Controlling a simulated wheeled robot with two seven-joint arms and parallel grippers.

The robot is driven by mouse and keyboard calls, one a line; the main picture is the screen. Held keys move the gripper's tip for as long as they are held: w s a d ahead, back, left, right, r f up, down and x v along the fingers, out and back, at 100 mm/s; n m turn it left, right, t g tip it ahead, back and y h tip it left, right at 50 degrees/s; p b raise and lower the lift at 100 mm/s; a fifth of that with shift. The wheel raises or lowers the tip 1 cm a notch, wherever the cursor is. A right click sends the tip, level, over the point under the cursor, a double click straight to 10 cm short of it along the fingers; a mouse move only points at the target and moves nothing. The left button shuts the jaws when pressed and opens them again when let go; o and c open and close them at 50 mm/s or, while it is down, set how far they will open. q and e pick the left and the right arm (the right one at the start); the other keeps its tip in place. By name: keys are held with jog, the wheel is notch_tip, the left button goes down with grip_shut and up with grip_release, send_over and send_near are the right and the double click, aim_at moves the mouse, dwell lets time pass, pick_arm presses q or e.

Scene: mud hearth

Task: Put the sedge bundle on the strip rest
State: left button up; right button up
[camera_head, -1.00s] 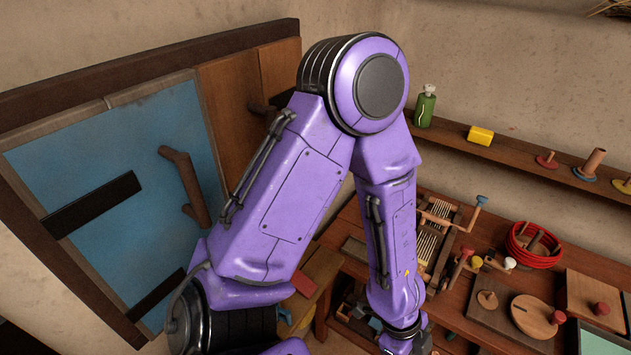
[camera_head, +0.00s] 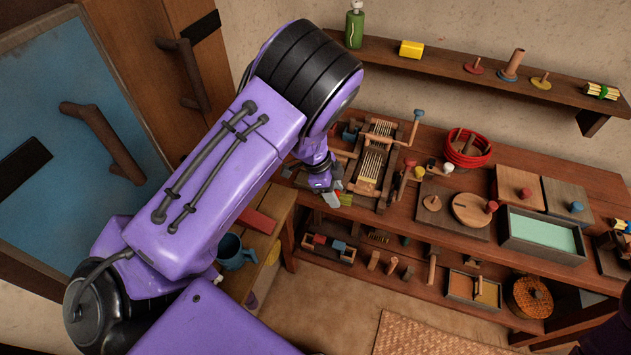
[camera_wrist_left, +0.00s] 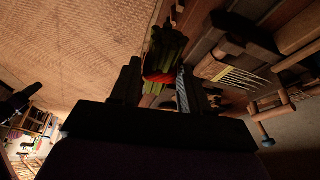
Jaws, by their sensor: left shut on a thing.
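My left gripper (camera_head: 332,197) is shut on a bundle of green stalks with a red band, which I take to be the sedge bundle (camera_wrist_left: 166,50). The wrist view shows the bundle between the two dark fingers (camera_wrist_left: 155,88), its far end pointing away from the palm. In the head view the bundle is mostly hidden and too small to make out well. The gripper is at the left part of the workbench, beside a wooden frame with pale strips (camera_head: 375,163). I cannot tell which thing is the strip rest. My right gripper is not in view.
A wall shelf (camera_head: 450,65) holds a green bottle (camera_head: 354,28), a yellow block (camera_head: 411,49) and a banded yellow bundle (camera_head: 601,91). A red coil (camera_head: 466,150) and a green-filled tray (camera_head: 541,235) stand on the bench. A blue mug (camera_head: 233,252) is on the low table.

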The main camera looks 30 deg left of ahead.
pick_arm(q)
jog(key=w+a+r+m, duration=0.1)
jog(key=w+r+m, duration=0.1)
jog(key=w, duration=0.3)
jog(key=w+a+f+b, duration=0.1)
jog(key=a+f, duration=0.2)
jog(key=w+a+f+b, duration=0.2)
jog(key=a+f, duration=0.1)
jog(key=a, duration=0.1)
jog(key=w+a+f+b, duration=0.1)
jog(key=a+f, duration=0.1)
jog(key=a, duration=0.2)
jog(key=shift+w+f, duration=0.2)
jog(key=shift+f, duration=0.2)
jog(key=shift+w+a+b, duration=0.1)
jog(key=shift+b, duration=0.35)
jog(key=f+b, duration=0.3)
jog(key=shift+a+f+g+b, duration=0.15)
jog(key=shift+a+g+b, duration=0.15)
jog(key=shift+a, duration=0.05)
jog(key=shift+w+a+f, duration=0.1)
jog(key=shift+f, duration=0.25)
jog(key=shift+r, duration=0.2)
jog(key=shift+f, duration=0.1)
